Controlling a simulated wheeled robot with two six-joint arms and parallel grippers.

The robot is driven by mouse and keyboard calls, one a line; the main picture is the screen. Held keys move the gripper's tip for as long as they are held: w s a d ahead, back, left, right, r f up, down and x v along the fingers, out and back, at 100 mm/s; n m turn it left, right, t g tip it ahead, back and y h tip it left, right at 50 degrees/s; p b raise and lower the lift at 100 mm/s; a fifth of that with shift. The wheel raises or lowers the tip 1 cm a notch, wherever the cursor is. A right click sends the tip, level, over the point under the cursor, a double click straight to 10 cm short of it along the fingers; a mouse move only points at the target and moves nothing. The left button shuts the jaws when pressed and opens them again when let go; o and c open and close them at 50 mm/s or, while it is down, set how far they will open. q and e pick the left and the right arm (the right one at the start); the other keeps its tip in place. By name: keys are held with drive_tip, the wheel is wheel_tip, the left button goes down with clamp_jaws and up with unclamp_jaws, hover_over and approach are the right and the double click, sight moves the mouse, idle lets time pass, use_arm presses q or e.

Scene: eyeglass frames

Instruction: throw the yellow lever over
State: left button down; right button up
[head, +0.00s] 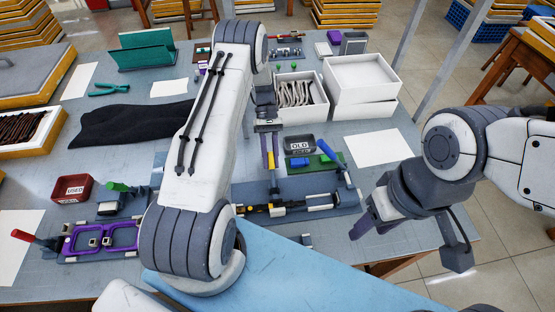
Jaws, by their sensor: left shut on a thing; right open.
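The yellow lever (271,161) stands near the middle of the table, its yellow handle showing at my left gripper's fingertips. My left gripper (268,158) points down and is shut on this lever. The lever's lower end meets a fixture (290,208) with a dark bar and yellow parts. My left forearm covers part of this fixture's left side. My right gripper (364,227) is open and empty, off to the right above the table's front right edge.
A blue lever (329,152) and a green block lie right of the yellow lever. A green lever (118,187), a red lever (24,236) and a purple frame (120,234) are at left. Bins marked OLD (298,145) and USED (72,190) and white boxes (358,75) also stand here.

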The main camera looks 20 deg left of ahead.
use_arm(q)
drive_tip(key=c, duration=0.7)
unclamp_jaws()
drive_tip(key=shift+w, duration=0.1)
drive_tip(key=b+v, duration=0.3)
drive_tip(key=v, duration=0.7)
drive_tip(key=shift+w+a+r, duration=0.1)
drive_tip(key=shift+a, duration=0.05)
